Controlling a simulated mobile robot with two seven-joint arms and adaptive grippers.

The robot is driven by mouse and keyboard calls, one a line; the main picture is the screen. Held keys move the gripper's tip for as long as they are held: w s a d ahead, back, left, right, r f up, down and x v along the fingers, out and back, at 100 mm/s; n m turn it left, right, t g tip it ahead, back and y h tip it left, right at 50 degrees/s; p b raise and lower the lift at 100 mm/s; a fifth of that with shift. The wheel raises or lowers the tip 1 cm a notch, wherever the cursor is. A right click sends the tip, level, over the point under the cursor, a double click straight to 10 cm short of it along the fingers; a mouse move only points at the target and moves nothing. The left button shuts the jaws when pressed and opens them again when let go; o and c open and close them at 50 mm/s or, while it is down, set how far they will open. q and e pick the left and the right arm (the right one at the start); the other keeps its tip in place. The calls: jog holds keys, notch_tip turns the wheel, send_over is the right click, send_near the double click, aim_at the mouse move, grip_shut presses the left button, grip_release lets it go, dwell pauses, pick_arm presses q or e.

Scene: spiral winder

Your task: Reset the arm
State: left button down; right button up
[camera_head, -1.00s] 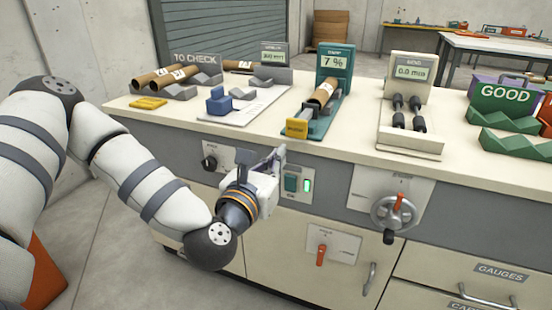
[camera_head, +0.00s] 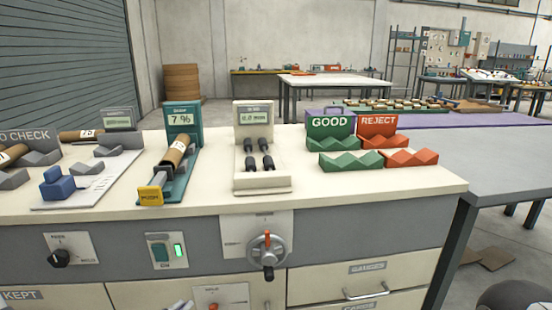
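A small pale piece at the bottom edge (camera_head: 180,305), in front of the cabinet, looks like the tip of my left gripper. The rest of it is below the picture, so I cannot tell whether it is open or shut. A dark rounded part (camera_head: 515,298) at the bottom right corner looks like a joint of my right arm. My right gripper is out of view. A brown cardboard tube (camera_head: 174,156) lies tilted on the teal gauge (camera_head: 182,127), which reads 7 %.
TO CHECK rests at left hold tubes (camera_head: 82,136). The green GOOD rack (camera_head: 350,160) and red REJECT rack (camera_head: 409,157) look empty. The cabinet front carries a lit green switch (camera_head: 167,251), a handwheel (camera_head: 267,250) and a knob (camera_head: 60,258).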

pick_arm(q)
jog(key=s+d+f+m+g+h+p, duration=0.1)
jog(key=s+d+f+m+g, duration=0.1)
jog(key=s+f+m+g, duration=0.5)
jog(key=s+d+f+m+g+h+p, duration=0.1)
jog(key=s+d+f+m+g, duration=0.1)
jog(key=s+f+m, duration=0.9)
jog(key=s+a+r+m+g+y, duration=0.1)
jog(key=s+a+m+g, duration=0.1)
jog(key=s, duration=0.7)
jog(key=s+a+r+m+g+y, duration=0.2)
jog(key=s+a+m+g, duration=0.1)
jog(key=s+m, duration=0.4)
jog(key=s+g, duration=0.1)
jog(key=s, duration=0.2)
jog(key=shift+p, duration=0.35)
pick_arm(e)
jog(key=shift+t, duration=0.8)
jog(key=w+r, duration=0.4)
